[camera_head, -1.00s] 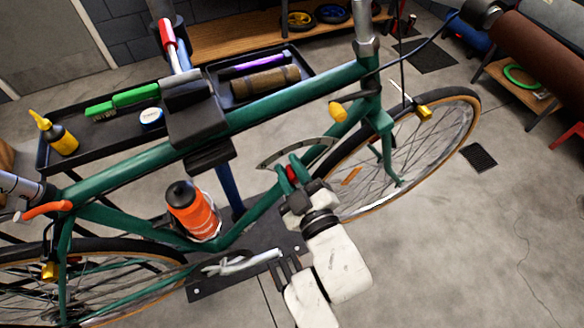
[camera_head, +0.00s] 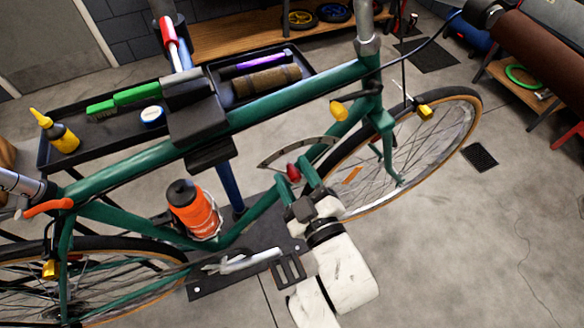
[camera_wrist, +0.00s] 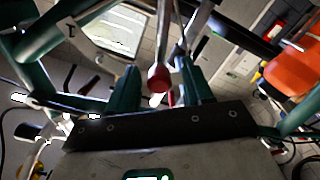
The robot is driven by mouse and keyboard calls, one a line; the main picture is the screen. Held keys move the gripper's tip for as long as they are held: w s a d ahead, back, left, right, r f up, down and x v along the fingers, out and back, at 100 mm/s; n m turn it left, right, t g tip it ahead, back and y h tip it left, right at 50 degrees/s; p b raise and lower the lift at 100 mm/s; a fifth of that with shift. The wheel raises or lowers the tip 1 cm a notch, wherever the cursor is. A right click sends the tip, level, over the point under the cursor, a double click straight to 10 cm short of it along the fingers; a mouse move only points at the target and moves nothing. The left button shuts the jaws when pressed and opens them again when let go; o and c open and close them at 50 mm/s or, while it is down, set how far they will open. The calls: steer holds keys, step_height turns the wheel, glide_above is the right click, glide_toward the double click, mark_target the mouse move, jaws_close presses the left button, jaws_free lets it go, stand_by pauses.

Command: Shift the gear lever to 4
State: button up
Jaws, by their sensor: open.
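The gear lever's red knob (camera_head: 293,172) stands in front of a grey curved gear plate (camera_head: 270,161) on the green bike frame. No numbers on the plate are readable, so I cannot tell which gear the lever is at. My gripper (camera_head: 297,174) is open, with its green fingers on either side of the knob and a little below it. In the wrist view the red knob (camera_wrist: 159,77) on its metal rod (camera_wrist: 165,35) shows between the two fingers, with gaps on both sides.
The green bike frame (camera_head: 285,95) crosses close above my gripper. An orange bottle (camera_head: 193,208) sits on the frame to the left, and the front wheel (camera_head: 455,150) is to the right. A crank arm (camera_head: 245,262) is below left. The floor (camera_head: 470,250) at right is clear.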

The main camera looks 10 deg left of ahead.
steer(key=v, duration=0.9)
steer(key=shift+b, duration=0.3)
steer(key=shift+d, duration=0.1)
steer(key=d+f+m+g+h, duration=0.35)
steer(key=d+f, duration=0.25)
steer(key=d, duration=0.2)
steer(key=d+f+m+g+h, duration=0.2)
steer(key=d+f+m+h, duration=0.3)
steer(key=d, duration=0.4)
steer(key=s+d+f+m+g+h, duration=0.1)
steer(key=s+d+g, duration=0.3)
steer(key=s, duration=0.4)
steer(key=s+d+f+m+g, duration=0.4)
steer(key=s+d, duration=0.2)
steer(key=s, duration=0.2)
steer(key=shift+s+d+f+h, duration=0.15)
steer(key=shift+d+f+h, duration=0.05)
steer(key=shift+f+h, duration=0.15)
steer(key=shift+g, duration=0.25)
